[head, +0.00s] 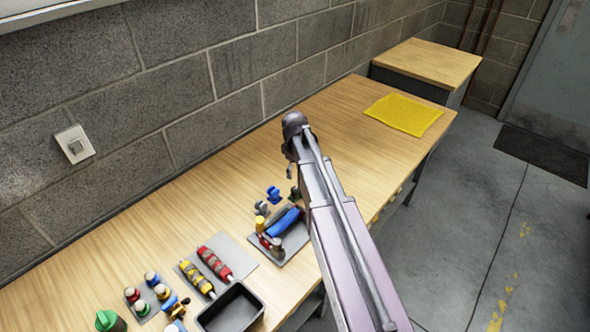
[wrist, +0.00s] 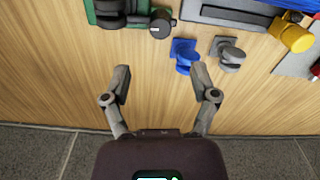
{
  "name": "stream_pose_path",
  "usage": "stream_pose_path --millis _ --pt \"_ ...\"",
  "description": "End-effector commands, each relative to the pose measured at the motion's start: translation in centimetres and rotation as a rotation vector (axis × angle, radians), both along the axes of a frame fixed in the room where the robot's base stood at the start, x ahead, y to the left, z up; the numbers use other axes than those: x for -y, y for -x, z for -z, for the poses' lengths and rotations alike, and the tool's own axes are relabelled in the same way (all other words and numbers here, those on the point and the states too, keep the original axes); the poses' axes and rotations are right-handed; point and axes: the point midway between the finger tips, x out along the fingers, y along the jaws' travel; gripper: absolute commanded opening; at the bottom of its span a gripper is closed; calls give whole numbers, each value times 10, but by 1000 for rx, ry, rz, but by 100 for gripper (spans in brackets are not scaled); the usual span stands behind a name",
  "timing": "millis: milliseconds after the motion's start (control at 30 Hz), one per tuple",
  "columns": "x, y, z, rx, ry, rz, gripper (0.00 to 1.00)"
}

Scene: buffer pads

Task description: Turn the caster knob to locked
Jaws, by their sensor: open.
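My gripper (wrist: 161,76) is open and empty above the wooden bench, its two fingers spread wide in the wrist view. A round black knob (wrist: 161,24) with a small light mark sits at the right end of a green body (wrist: 104,14), ahead of the gap between my fingertips. I cannot tell for sure that it is the caster knob, nor read its setting. A blue fitting (wrist: 184,55) is close by my right fingertip, and a grey fitting (wrist: 229,54) is to its right. In the head view my arm hides much of this area.
A yellow cylinder (wrist: 291,34) lies right of the fittings. In the head view, a black tray (head: 231,308) and red and yellow rollers (head: 214,263) are at the near end. A yellow cloth (head: 404,114) lies at the far end. The bench edge is close below my fingers.

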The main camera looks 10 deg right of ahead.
Motion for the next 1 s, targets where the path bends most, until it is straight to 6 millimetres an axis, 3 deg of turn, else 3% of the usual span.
stream_pose_path --millis 100,500,1000 --pt "0 0 -15 0 0 0 76" --pt "0 0 -43 0 0 0 76" --pt "-4 65 -18 0 0 243 76"
